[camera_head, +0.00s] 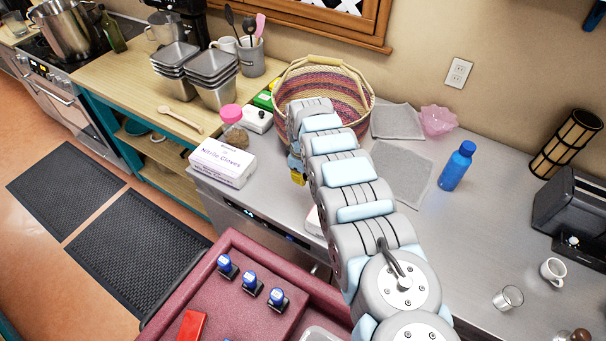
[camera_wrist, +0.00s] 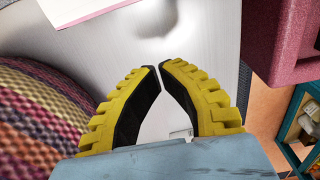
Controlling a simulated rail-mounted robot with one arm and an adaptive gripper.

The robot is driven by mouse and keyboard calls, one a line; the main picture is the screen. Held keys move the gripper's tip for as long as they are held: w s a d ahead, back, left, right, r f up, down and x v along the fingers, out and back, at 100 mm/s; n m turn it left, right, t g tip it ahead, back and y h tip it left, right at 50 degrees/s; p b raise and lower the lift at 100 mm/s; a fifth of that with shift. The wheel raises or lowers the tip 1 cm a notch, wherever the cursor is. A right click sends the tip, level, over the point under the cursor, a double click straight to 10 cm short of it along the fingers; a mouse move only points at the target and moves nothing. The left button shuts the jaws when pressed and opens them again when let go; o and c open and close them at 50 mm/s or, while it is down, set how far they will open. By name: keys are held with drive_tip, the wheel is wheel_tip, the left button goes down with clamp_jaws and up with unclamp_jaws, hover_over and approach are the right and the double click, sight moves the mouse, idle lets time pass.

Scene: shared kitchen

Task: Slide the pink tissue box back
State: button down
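A box with a pale top and a pink edge (camera_wrist: 98,13), likely the pink tissue box, shows only in part at the top left of the wrist view. In the head view a small pale pink piece (camera_head: 313,221) shows beside my arm, which hides the rest. My gripper's yellow and black fingers (camera_wrist: 160,66) have their tips nearly together, with nothing held between them. The tips are apart from the box, over the metal counter. In the head view my gripper (camera_head: 298,177) is mostly hidden by my arm, in front of the woven basket.
The striped woven basket (camera_head: 355,101) stands close beside my gripper, filling the left of the wrist view (camera_wrist: 38,115). A nitrile gloves box (camera_head: 223,163) lies at the counter's front edge. Grey cloths (camera_head: 402,172) and a blue bottle (camera_head: 457,167) are to the right.

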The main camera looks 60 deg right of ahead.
wheel_tip(320, 180, down, 6)
drive_tip(key=b, duration=0.3)
drive_tip(key=shift+r, duration=0.1)
drive_tip(key=shift+s, duration=0.15)
drive_tip(key=shift+s+r+p, duration=0.2)
drive_tip(key=shift+s+p, duration=0.85)
drive_tip(key=shift+p, duration=0.35)
drive_tip(key=shift+s+f+p, duration=0.1)
drive_tip(key=shift+s+p, duration=0.35)
drive_tip(key=shift+s, duration=0.4)
drive_tip(key=shift+s, duration=0.1)
